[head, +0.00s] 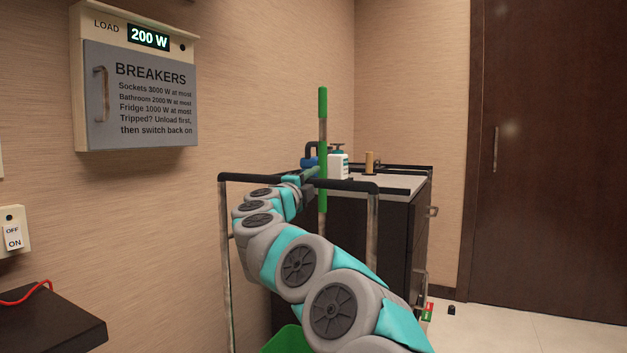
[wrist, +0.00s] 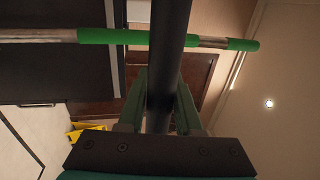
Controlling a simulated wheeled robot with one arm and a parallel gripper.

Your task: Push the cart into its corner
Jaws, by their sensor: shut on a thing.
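My gripper (head: 306,182) is at the handle. In the wrist view, my gripper's green fingers (wrist: 161,105) lie on both sides of the black handle bar (wrist: 168,60), shut on it. A pole with green grips (head: 323,105) stands upright by the handle; it also crosses the wrist view (wrist: 100,36).
A white bottle (head: 338,165) and a tan cylinder (head: 371,162) stand on the cart's top. A breaker box (head: 138,95) hangs on the left wall above a dark shelf (head: 45,325). Small items (head: 429,311) lie near the cart's right foot. Pale floor (head: 530,325) before the dark door (head: 550,150) is mostly clear.

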